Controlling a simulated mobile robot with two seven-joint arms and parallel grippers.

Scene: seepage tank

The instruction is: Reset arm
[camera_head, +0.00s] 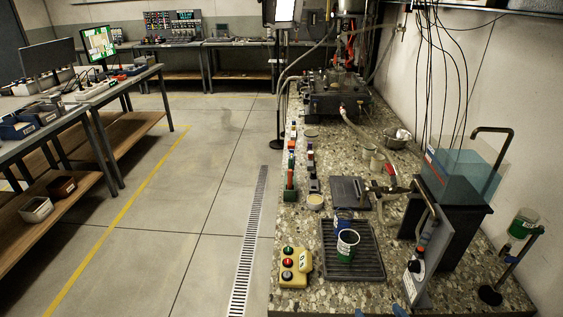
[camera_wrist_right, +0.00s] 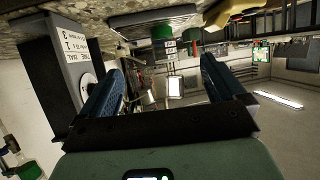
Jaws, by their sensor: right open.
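My right gripper (camera_head: 380,312) shows only as blue fingertips at the bottom edge of the head view, low by the front edge of the speckled counter (camera_head: 335,300). In the right wrist view the right gripper (camera_wrist_right: 162,65) has its two blue fingers wide apart with nothing between them. That view looks upside down, with the counter along the top. My left gripper is in neither view.
A ribbed black tray (camera_head: 371,271) holds a green cup (camera_head: 347,246) and a blue one. Left is a yellow button box (camera_head: 291,280); right are a grey dial panel (camera_head: 412,282) and a clear tank (camera_head: 465,178). The floor (camera_head: 190,225) left is clear.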

